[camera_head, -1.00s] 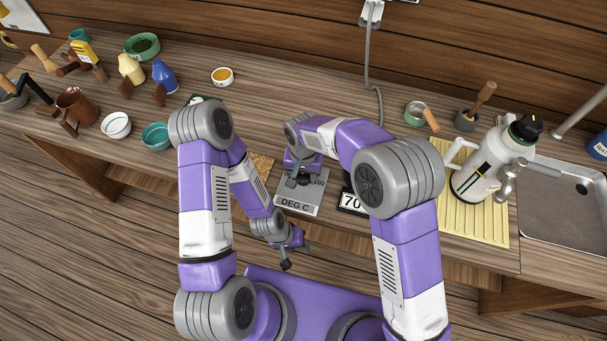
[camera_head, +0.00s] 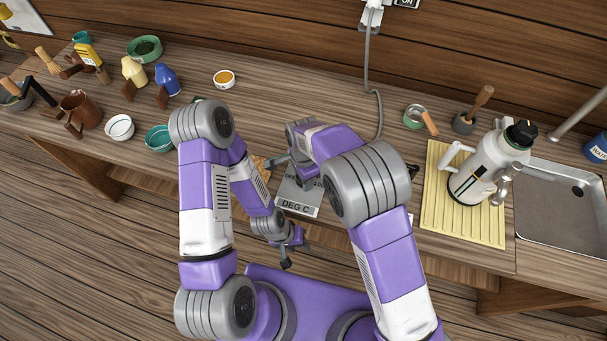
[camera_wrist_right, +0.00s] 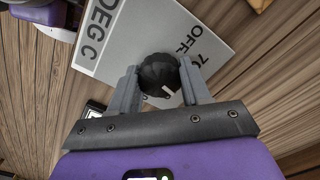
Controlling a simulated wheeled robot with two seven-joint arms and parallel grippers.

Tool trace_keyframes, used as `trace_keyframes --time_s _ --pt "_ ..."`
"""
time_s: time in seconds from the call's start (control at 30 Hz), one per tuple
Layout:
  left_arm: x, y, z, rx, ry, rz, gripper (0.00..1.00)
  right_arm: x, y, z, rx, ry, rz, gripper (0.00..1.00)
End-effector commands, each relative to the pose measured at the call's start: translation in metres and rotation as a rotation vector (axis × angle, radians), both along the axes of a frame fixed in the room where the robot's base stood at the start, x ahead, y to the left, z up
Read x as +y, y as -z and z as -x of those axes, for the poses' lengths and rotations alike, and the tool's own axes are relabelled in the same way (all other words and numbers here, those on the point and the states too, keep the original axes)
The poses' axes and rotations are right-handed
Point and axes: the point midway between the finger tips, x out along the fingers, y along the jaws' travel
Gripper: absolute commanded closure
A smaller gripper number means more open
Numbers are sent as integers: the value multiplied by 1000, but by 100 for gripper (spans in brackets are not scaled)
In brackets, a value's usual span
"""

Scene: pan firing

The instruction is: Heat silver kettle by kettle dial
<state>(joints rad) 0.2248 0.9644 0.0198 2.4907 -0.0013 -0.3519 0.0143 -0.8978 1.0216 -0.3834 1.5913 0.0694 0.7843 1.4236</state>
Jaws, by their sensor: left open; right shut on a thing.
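The kettle dial is a black round knob (camera_wrist_right: 158,70) with a white pointer mark, on a pale grey panel (camera_head: 297,203) marked "DEG C". In the right wrist view, the panel also shows "OFF" and "70". My right gripper (camera_wrist_right: 163,86) is shut on the knob, one finger on each side; in the head view, my right arm mostly hides it. A pale silvery-white vessel (camera_head: 487,168) with a black lid, apparently the kettle, stands upright at the right. My left gripper (camera_head: 287,262) is open and empty, in front of the counter edge, apart from the panel.
The vessel stands on a yellow ribbed board (camera_head: 436,204) beside a metal sink (camera_head: 555,225). A grey cable (camera_head: 368,70) hangs from the wall to the counter. Bowls, a brown mug (camera_head: 80,108) and bottles stand at the left.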

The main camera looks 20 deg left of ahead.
Motion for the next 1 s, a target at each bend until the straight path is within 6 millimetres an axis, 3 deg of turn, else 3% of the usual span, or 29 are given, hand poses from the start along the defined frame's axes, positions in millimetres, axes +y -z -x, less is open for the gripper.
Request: trace_keyframes --time_s 0.5,1.0 --pt "0 -21 0 0 0 0 57 0 -1 0 0 401 1 83" --pt "0 -26 0 0 0 0 57 0 0 0 1 520 1 83"
